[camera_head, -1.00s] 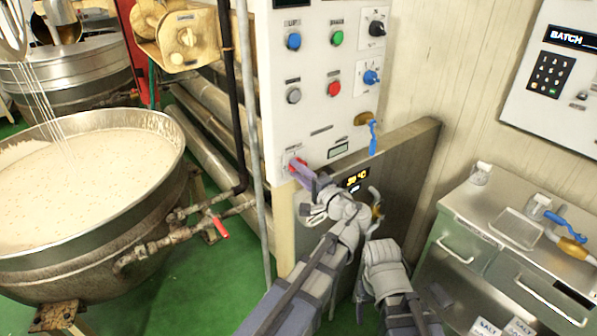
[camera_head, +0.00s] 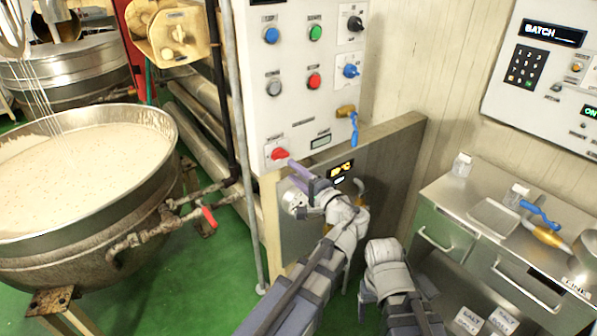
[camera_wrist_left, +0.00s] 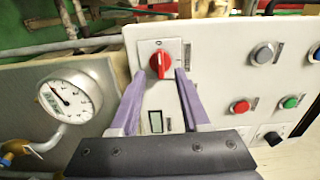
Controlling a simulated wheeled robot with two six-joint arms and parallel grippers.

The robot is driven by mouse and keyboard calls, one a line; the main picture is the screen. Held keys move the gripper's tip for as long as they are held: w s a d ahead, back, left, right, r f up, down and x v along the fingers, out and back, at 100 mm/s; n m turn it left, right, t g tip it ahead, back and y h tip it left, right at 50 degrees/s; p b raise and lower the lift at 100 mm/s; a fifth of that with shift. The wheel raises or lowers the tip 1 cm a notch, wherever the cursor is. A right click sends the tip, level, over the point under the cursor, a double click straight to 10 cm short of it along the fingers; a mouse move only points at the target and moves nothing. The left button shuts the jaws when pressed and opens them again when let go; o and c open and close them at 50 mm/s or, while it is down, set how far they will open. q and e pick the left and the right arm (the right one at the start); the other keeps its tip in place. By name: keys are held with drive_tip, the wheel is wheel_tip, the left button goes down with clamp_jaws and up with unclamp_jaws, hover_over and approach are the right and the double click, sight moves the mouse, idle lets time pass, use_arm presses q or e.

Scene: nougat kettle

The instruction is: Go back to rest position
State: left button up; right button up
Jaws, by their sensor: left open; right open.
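My left gripper (camera_head: 299,177) is in front of the control panel, just below and right of the red rotary switch (camera_head: 279,154). In the left wrist view its two purple fingers (camera_wrist_left: 158,88) are spread apart and empty, with the red switch (camera_wrist_left: 160,63) seen beyond the gap, apart from the tips. My right gripper (camera_head: 366,296) is low at the bottom centre, right of the left arm. Its fingers point down and are mostly hidden by the wrist, but nothing shows held in it.
The white control panel (camera_head: 296,100) with several buttons stands ahead. A round gauge (camera_wrist_left: 68,95) sits beside it in the wrist view. A large kettle (camera_head: 80,215) of pale mixture is at the left. A steel counter (camera_head: 455,192) is at the right. Green floor (camera_head: 225,275) lies open between.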

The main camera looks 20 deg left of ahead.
use_arm(q)
drive_tip(key=s+d+f+n+g+h+p, duration=0.35)
drive_tip(key=s+f+g+h+p, duration=0.3)
drive_tip(key=s+f, duration=0.4)
drive_tip(key=s+d+f+g+h+p, duration=0.2)
drive_tip(key=s+d+h, duration=0.4)
drive_tip(key=s+d, duration=0.4)
drive_tip(key=shift+s+d+f+g, duration=0.25)
drive_tip(key=shift+d+f+g, duration=0.2)
drive_tip(key=shift+d+g, duration=0.65)
drive_tip(key=shift+a+g+h, duration=0.25)
drive_tip(key=shift+a, duration=0.05)
